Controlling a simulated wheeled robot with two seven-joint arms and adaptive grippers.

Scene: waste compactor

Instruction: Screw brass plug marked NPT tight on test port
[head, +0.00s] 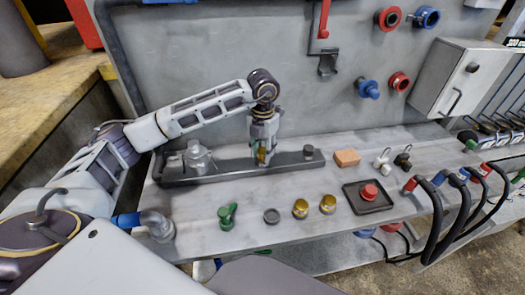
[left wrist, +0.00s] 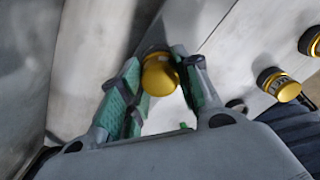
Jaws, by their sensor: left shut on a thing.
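My left gripper (head: 264,158) points down over the dark rail (head: 230,169) along the back of the bench. It is shut on a brass plug, which shows between its green-padded fingers in the left wrist view (left wrist: 160,75). The fingers mostly hide this plug in the head view. I cannot read its marking or tell whether it touches a port below. Two other brass plugs stand on the bench, one left (head: 300,208) and one right (head: 327,203); they also show in the left wrist view. My right gripper is not in view.
A clear domed fitting (head: 195,157) and a dark stub (head: 308,152) stand on the rail. In front are a green fitting (head: 228,215) and a grey ring (head: 271,216). An orange block (head: 347,158) and a red button on a dark tray (head: 368,206) lie right.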

